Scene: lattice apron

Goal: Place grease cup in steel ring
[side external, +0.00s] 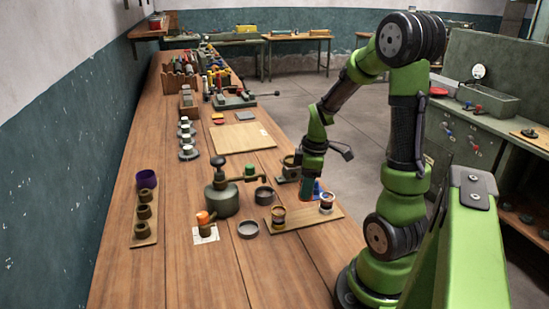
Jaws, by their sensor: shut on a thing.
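My gripper (307,190) points down over the right part of a small wooden board (302,217). It is shut on a small reddish thing, which I take to be the grease cup; the fingers hide most of it, and I cannot tell whether it touches the board. Two banded cups stand on the board, one at the left (278,218) and one at the right (326,203). A low grey steel ring (248,229) lies on the bench left of the board. A darker round ring (264,195) sits behind it, beside the green pump-like device (221,196).
An orange-topped fitting (204,222) stands on a white sheet at the front. A wooden strip with several brown cups (145,214) lies at the left. A flat board (240,137) and several white-topped parts (186,138) lie farther back. The bench front is clear.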

